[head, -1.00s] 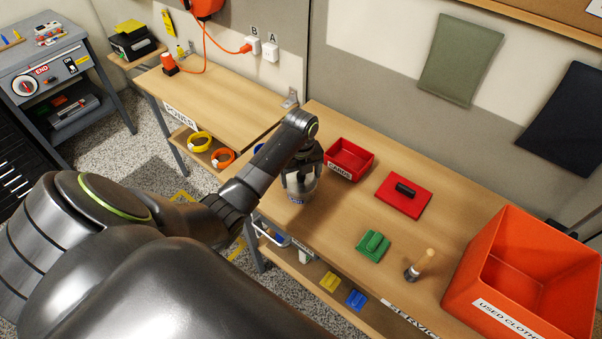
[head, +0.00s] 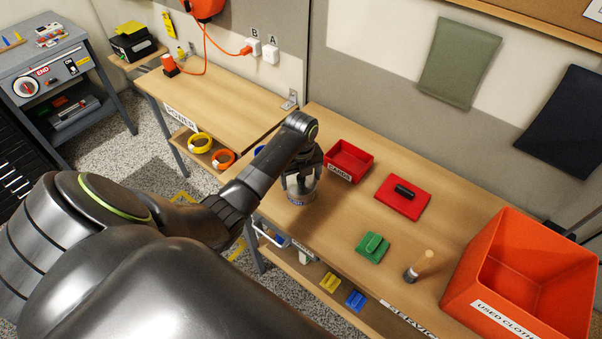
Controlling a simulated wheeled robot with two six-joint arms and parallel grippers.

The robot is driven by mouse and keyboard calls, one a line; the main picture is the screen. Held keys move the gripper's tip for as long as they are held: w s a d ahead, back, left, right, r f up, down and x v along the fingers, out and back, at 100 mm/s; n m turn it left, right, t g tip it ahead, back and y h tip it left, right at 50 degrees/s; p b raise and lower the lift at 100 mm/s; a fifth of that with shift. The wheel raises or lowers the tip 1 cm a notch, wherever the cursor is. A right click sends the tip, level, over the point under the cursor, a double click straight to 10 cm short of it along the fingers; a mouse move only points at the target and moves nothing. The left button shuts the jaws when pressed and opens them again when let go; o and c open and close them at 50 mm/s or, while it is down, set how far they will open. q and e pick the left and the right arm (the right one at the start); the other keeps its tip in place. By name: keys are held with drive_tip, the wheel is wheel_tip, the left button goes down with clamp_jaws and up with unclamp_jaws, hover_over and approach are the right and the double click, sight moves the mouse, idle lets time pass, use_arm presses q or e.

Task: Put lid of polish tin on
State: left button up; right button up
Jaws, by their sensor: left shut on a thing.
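My left gripper (head: 301,178) points down at the near left part of the service bench, left of the red tray. It is shut on a silvery round thing, which looks like the lid of the polish tin (head: 301,186). A round tin body with a blue label (head: 297,200) shows just below it. The fingers hide much of both, so I cannot tell whether the lid sits fully down on the tin. My right gripper is not in view.
On the bench (head: 335,215) are a red tray (head: 349,160), a red pad with a black handle (head: 403,195), a green block (head: 373,247) and a wooden-handled brush (head: 419,266). An orange used-cloths bin (head: 520,283) stands at the right.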

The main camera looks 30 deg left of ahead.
use_arm(q)
drive_tip(key=shift+f+b, duration=0.6)
drive_tip(key=shift+f, duration=0.45)
drive_tip(key=o, duration=0.9)
drive_tip(key=shift+r, duration=0.1)
wheel_tip(320, 180, up, 9)
drive_tip(key=shift+b, duration=0.75)
drive_tip(key=shift+r+p, duration=4)
drive_tip(key=shift+r, duration=0.15)
drive_tip(key=shift+f, duration=0.1)
